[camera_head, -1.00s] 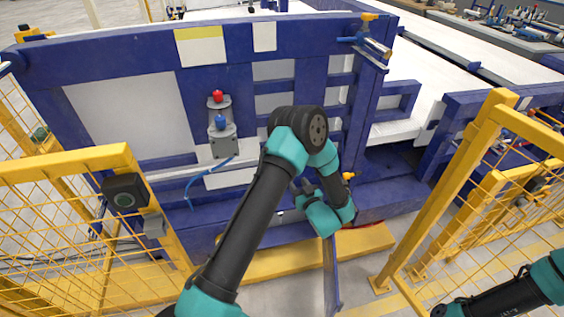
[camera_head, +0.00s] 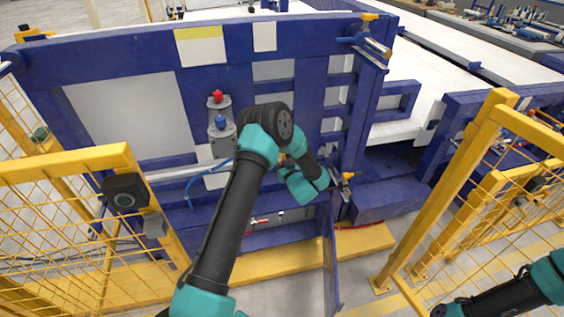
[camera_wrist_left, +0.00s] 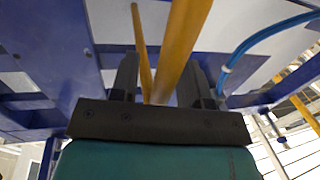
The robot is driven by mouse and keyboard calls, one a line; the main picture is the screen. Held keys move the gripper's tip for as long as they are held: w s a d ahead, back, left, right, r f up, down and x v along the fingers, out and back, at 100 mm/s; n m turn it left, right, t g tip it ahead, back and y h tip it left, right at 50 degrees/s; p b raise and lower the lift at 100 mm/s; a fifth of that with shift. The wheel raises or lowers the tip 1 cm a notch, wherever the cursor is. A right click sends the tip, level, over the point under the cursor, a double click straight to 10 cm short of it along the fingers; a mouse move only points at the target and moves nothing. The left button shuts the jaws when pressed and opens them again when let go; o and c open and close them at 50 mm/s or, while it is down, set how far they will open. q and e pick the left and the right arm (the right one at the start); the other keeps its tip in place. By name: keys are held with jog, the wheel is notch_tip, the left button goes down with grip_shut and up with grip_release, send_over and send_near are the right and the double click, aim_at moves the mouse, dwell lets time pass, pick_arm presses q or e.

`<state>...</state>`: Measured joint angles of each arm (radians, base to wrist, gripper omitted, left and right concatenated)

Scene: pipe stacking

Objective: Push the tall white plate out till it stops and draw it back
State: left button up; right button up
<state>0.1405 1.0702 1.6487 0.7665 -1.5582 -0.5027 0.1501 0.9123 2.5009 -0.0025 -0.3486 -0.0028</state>
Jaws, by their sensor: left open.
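A tall white plate (camera_head: 130,115) stands upright in the left part of the blue frame in the head view. I cannot tell whether it is the plate named in the task; narrower white plates sit farther right, partly hidden by my left arm. My left gripper (camera_head: 343,197) is low in front of the frame, well to the right of the tall plate, beside a small yellow knob (camera_head: 348,176). In the left wrist view my open left gripper (camera_wrist_left: 160,72) has nothing visibly clamped; yellow bars (camera_wrist_left: 184,40) run behind its fingers. My right arm shows only partly at bottom right.
A thin blue panel (camera_head: 331,265) projects below my left gripper. Yellow mesh fences (camera_head: 75,215) stand at left and right. A blue hose (camera_head: 205,172) hangs on the frame and also shows in the left wrist view (camera_wrist_left: 255,42). A yellow beam (camera_head: 270,262) runs along the floor.

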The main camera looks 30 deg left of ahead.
pick_arm(q)
grip_shut()
dwell(0.4)
